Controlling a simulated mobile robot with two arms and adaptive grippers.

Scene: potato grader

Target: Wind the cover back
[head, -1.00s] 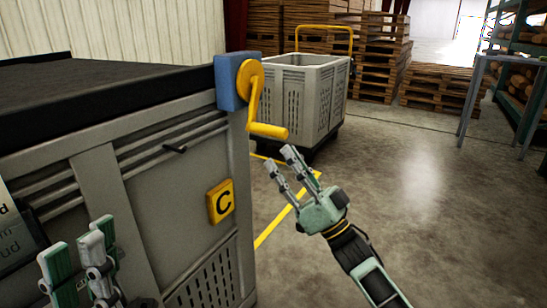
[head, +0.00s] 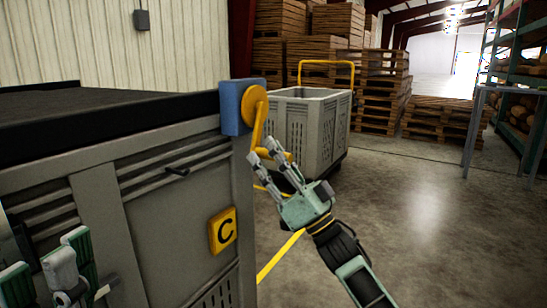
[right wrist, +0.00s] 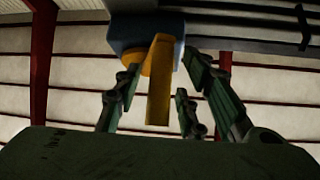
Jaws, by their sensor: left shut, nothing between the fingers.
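The dark cover (head: 100,110) lies across the top of the grey crate marked C (head: 150,215). At the crate's top corner is a blue housing (head: 233,108) with a yellow crank (head: 257,122), its arm pointing down. The crank also shows in the right wrist view (right wrist: 160,85). My right gripper (head: 263,157) is open at the crank's lower end and partly hides the handle. In the right wrist view the crank arm appears between its spread fingers, with gaps; I see no firm contact. My left gripper (head: 66,255) is shut and empty in front of the crate.
A grey bin cart (head: 305,120) with a yellow push bar stands behind the crank. Stacked pallets (head: 375,85) are at the back. A metal table (head: 500,110) and a shelf rack (head: 525,75) are on the right. The concrete floor on the right is free.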

